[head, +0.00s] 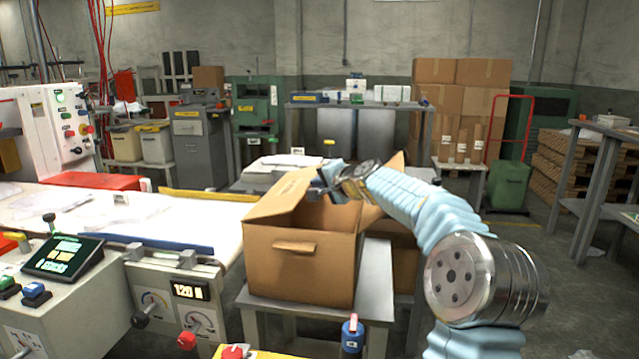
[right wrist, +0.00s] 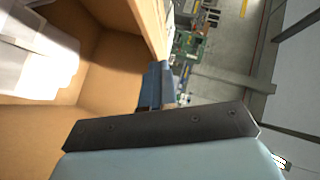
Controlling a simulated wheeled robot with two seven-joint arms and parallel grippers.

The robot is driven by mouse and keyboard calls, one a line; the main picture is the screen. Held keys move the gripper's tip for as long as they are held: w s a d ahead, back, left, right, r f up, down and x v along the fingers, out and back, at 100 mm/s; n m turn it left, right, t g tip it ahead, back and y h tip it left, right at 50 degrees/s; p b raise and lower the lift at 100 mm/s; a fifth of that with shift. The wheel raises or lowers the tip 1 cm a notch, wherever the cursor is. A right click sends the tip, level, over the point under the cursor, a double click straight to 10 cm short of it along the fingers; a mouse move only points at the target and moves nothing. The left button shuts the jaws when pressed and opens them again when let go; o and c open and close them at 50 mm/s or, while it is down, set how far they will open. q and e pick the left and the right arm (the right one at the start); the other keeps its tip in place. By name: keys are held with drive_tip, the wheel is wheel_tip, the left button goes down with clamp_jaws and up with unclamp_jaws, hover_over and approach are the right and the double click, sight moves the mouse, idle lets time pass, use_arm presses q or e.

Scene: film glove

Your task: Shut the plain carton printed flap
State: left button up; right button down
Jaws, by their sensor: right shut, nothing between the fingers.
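A brown cardboard carton (head: 299,262) stands on a small grey table in the middle of the head view. Its left flap (head: 280,196) is raised and tilts up toward the middle, with faint printing near its top edge. Another flap stands up at the back right, partly hidden by my right arm. My right gripper (head: 329,183) is over the carton's opening, close to the raised left flap; I cannot tell whether they touch. In the right wrist view its fingers (right wrist: 155,88) are shut and empty beside a carton wall, with the carton's inside (right wrist: 110,70) and pale contents visible. My left gripper is out of view.
The small grey table (head: 374,290) carries the carton. A machine bed with white sheets (head: 150,215) and a control panel lie to the left. A blue bottle-like object (head: 352,337) stands at the table's front. Stacked cartons (head: 455,90) are at the back; open floor lies to the right.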

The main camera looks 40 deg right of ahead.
idle(0.3)
drive_tip(key=c, duration=1.3)
unclamp_jaws()
drive_tip(key=b+v, duration=0.4)
drive_tip(key=v, duration=1)
